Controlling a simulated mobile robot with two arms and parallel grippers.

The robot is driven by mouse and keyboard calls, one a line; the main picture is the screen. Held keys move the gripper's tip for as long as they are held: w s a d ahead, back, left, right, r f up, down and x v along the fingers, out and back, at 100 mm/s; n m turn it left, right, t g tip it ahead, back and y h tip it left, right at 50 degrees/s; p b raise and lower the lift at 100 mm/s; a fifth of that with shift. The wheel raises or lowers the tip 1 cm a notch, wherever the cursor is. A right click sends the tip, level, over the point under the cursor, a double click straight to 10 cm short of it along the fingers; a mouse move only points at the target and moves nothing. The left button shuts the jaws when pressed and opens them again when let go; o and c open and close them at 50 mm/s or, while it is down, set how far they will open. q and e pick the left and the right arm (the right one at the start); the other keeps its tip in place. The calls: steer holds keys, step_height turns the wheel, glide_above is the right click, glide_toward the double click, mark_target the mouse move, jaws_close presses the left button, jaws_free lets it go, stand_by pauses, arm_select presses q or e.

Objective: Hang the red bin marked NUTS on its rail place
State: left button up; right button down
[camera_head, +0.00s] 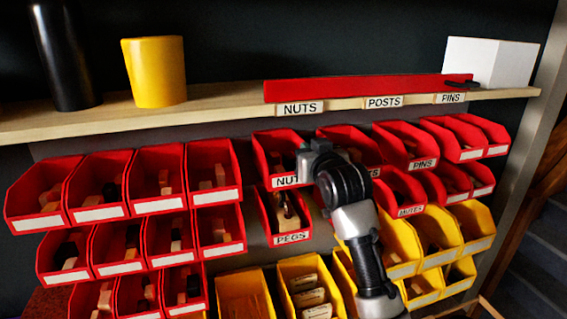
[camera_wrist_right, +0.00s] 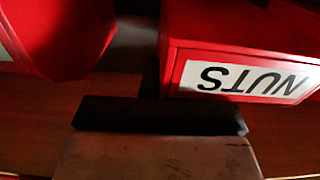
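The red bin marked NUTS (camera_head: 268,150) is below the shelf, left of the red bin marked PINS and above the bin marked PEGS. Its label is partly covered by my right gripper (camera_head: 312,155). In the right wrist view the NUTS bin (camera_wrist_right: 225,35) shows its label upside down. A dark finger (camera_wrist_right: 160,115) of my right gripper is close by its lower edge; contact and the other finger are not clear. A NUTS tag (camera_head: 300,108) is on the shelf's front edge below a red strip (camera_head: 350,89). My left gripper is not in view.
Several red bins (camera_head: 97,185) hang on the left and more on the right, with yellow bins (camera_head: 437,232) below. The PEGS bin (camera_head: 291,238) is just under the NUTS bin. A yellow cup (camera_head: 155,72), black cylinder (camera_head: 66,55) and white box (camera_head: 490,60) stand on the shelf.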

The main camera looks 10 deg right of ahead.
steer(key=shift+f, duration=0.45)
steer(key=c, duration=1.2)
jaws_free()
steer(key=shift+c, duration=0.2)
